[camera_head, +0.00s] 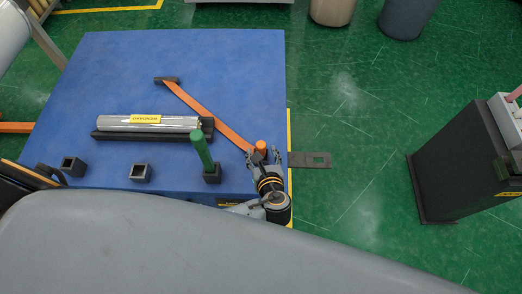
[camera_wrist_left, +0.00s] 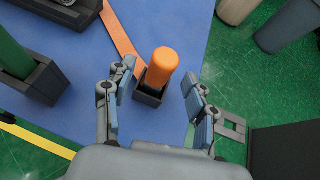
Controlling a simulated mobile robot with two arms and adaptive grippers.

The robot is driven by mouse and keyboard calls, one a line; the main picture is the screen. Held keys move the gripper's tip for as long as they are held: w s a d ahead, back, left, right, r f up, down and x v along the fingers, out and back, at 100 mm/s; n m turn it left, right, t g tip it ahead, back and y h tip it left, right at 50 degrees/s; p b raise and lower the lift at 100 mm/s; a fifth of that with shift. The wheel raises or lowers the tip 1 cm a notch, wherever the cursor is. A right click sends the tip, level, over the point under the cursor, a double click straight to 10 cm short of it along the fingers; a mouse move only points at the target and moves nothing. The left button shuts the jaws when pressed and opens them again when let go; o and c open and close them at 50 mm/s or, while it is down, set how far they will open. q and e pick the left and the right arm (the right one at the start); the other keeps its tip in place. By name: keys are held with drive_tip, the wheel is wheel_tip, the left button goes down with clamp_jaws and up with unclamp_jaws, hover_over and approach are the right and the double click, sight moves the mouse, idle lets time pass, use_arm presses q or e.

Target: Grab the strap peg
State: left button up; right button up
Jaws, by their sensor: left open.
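The strap peg is a short orange cylinder (camera_head: 261,146) standing in a small dark socket at the blue table's front right corner. In the left wrist view the orange peg (camera_wrist_left: 161,65) stands in its socket (camera_wrist_left: 149,95), with an orange strap (camera_wrist_left: 122,30) running up to it. My left gripper (camera_head: 265,158) is open at the peg. In the wrist view its fingers (camera_wrist_left: 160,90) are spread, one on each side of the peg, with clear gaps visible. My right gripper is not in view.
A green peg (camera_head: 203,150) stands in a socket left of the orange peg. A wrapped roll (camera_head: 150,123) lies on a dark cradle. Two empty sockets (camera_head: 141,173) (camera_head: 73,166) sit along the front edge. A flat grey plate (camera_head: 310,159) sticks out right of the table (camera_head: 235,60).

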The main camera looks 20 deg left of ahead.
sight(262, 151)
use_arm(q)
drive_tip(key=x, duration=0.4)
drive_tip(key=shift+d, duration=0.1)
drive_tip(key=shift+s, duration=0.1)
clamp_jaws()
drive_tip(key=shift+r, duration=0.1)
